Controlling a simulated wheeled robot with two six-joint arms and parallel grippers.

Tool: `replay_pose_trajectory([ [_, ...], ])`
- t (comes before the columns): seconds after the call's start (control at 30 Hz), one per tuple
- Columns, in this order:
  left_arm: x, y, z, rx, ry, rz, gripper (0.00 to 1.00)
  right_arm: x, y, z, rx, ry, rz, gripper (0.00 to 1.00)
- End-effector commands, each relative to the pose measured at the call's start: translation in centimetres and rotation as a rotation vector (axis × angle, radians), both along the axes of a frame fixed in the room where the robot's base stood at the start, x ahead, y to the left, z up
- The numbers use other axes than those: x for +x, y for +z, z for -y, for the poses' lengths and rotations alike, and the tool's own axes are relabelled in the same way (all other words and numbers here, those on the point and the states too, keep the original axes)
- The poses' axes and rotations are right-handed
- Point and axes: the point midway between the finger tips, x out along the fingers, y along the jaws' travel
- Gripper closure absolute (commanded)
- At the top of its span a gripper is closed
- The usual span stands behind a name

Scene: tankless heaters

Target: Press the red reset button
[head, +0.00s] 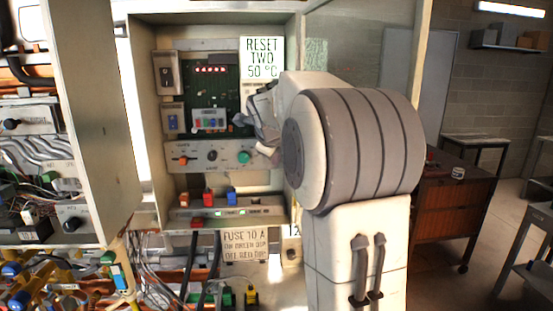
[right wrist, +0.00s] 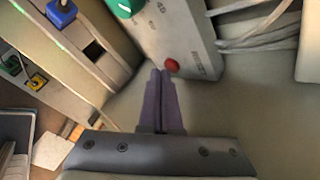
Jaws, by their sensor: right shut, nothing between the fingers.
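The red button (right wrist: 172,65) is a small round cap on the end of a grey control panel (right wrist: 185,30), beside a label. A green knob (right wrist: 125,8) sits further along the same panel. My right gripper (right wrist: 160,72) is shut and empty, its purple fingertips very close to the red button and slightly left of it in the right wrist view. I cannot tell whether they touch. In the head view the panel (head: 226,163) shows inside the open cabinet, with the green knob (head: 244,157) near its right end. My right arm and gripper hide the red button there. My left gripper is not in view.
The cabinet door (head: 95,120) stands open at the left. A RESET TWO 50 °C sign (head: 262,58) is above, and a lower strip (head: 228,212) with red and blue plugs is below. White cables run beside the panel. A wooden desk (head: 455,210) stands at the right.

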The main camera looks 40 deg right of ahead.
Motion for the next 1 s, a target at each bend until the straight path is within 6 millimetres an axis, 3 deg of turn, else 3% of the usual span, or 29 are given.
replay_pose_trajectory([
  [1.0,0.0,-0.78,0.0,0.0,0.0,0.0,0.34,0.18,-0.21,0.1,0.0,0.0,0.0,1.0],
])
